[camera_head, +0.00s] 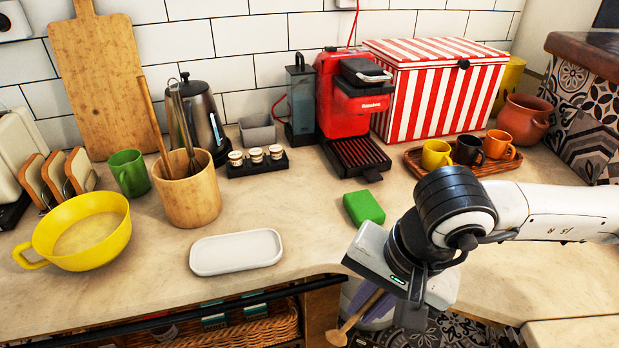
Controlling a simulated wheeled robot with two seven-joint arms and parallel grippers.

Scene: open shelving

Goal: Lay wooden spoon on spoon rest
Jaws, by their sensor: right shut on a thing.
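The spoon rest (236,252), a white oblong dish with a low rim, lies empty near the front edge of the counter. My right gripper (374,300) points down just off the front edge of the counter, right of the spoon rest. It is shut on the wooden spoon (352,319), which slants down to the left. The spoon's lower end shows near the bottom of the view, below counter height. The gripper's body hides the upper part of the spoon and most of the fingers. My left gripper is not in view.
A green sponge (364,208) lies behind my right gripper. A yellow bowl (85,231) and a wooden utensil crock (187,196) stand left of the spoon rest. A red coffee machine (350,105) stands behind. The counter around the rest is clear. A wicker basket (255,330) sits below.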

